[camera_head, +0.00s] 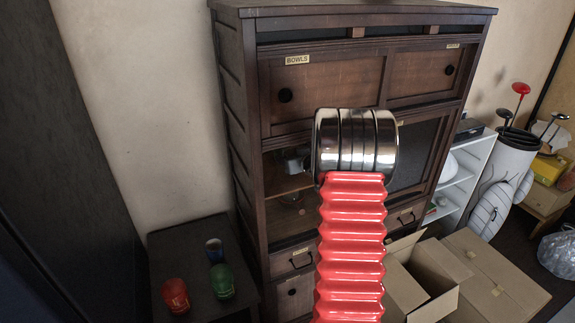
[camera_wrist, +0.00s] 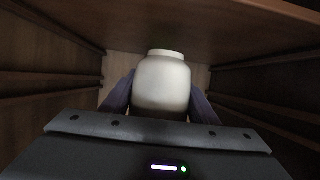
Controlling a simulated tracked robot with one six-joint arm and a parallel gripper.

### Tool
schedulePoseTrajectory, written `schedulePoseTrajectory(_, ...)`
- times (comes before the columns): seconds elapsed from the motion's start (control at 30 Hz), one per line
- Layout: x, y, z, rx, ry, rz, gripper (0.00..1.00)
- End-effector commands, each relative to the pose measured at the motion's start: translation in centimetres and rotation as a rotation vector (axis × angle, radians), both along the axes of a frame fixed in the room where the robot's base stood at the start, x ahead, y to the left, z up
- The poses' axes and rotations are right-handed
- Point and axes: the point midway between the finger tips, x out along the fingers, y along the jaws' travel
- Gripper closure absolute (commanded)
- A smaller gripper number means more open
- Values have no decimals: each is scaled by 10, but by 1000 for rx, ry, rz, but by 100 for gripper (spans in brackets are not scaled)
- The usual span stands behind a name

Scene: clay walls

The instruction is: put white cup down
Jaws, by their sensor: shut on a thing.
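The white cup (camera_wrist: 162,82) is in the middle of the wrist view, a rounded pale body with a narrower top end. My gripper (camera_wrist: 160,100) is shut on it, with one dark finger on each side. The cup's lower part is hidden behind the gripper body. Gripper and cup are inside a wooden compartment; whether the cup touches its floor I cannot tell. In the head view my red and chrome arm stands in front of the dark wooden cabinet (camera_head: 325,83) and hides part of its open shelf; the cup cannot be made out there.
Wooden side walls and a board overhead (camera_wrist: 180,22) enclose the gripper. A low dark table at left holds a red cup (camera_head: 175,295), a green cup (camera_head: 222,281) and a blue cup (camera_head: 214,250). Open cardboard boxes (camera_head: 425,280) stand before the cabinet at right.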

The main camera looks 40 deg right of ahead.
Motion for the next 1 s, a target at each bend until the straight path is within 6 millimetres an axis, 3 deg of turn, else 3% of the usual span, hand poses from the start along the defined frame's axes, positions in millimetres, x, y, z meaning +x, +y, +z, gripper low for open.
schedulePoseTrajectory(0.2, 3, -1, -26, 1, 0, 0, 75)
schedulePoseTrajectory(0.63, 4, -1, -30, 0, 0, 0, 75)
schedulePoseTrajectory(0.67, 4, -1, -30, 0, 0, 0, 44)
schedulePoseTrajectory(0.9, 4, -1, -29, 0, 0, 1, 27)
schedulePoseTrajectory(1.0, 4, -1, -29, 0, 0, 1, 27)
